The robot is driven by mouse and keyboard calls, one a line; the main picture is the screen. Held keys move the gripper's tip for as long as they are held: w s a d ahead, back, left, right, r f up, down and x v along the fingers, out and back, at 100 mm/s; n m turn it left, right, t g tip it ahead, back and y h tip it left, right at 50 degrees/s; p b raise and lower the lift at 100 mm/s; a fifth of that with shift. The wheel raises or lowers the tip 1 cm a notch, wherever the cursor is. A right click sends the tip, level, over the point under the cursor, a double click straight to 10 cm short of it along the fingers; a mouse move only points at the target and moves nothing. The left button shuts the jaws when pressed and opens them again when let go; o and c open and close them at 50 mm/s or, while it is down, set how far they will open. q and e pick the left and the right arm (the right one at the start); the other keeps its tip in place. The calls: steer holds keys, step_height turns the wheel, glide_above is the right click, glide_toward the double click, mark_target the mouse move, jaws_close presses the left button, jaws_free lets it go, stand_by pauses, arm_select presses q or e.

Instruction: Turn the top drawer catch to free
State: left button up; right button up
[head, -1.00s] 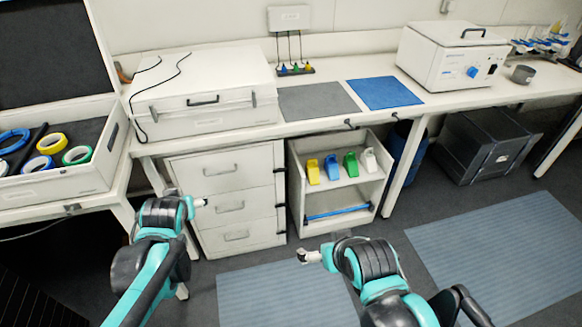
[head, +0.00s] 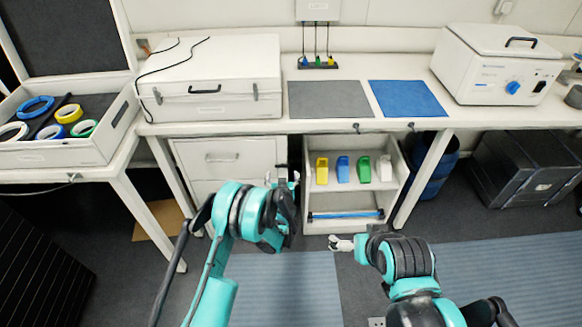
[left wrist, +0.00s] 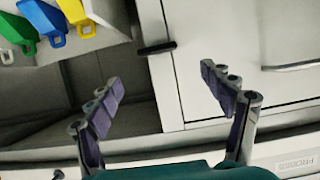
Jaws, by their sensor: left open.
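The top drawer (head: 225,153) is a white front with a bar handle, in the cabinet under the bench. Its catch (head: 281,166) is a small dark bar at the cabinet's right edge, partly behind my left gripper (head: 283,178). In the left wrist view the catch (left wrist: 157,48) lies across a pale upright, beyond the fingertips and apart from them. My left gripper shows there too (left wrist: 165,95), its two fingers spread with nothing between them. My right gripper (head: 340,243) is low in front of the open shelf; its jaws are too small to read.
The bench top (head: 350,122) is above, bearing a white case (head: 215,85) and grey and blue mats. A table with tape rolls stands left. Striped floor mats lie in front.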

mark_target(283, 166)
arm_select(q)
steer(key=x, duration=0.2)
steer(key=b+x, duration=0.1)
steer(key=x, duration=0.1)
steer(key=b+x, duration=0.1)
steer(key=x, duration=0.1)
steer(key=shift+w+d+f, duration=0.15)
steer(key=shift+w+f, duration=0.05)
steer(key=shift+f, duration=0.25)
steer(key=shift+w+f+b, duration=0.15)
steer(key=shift+w+b, duration=0.2)
steer(key=shift+w, duration=0.3)
steer(key=c, duration=1.2)
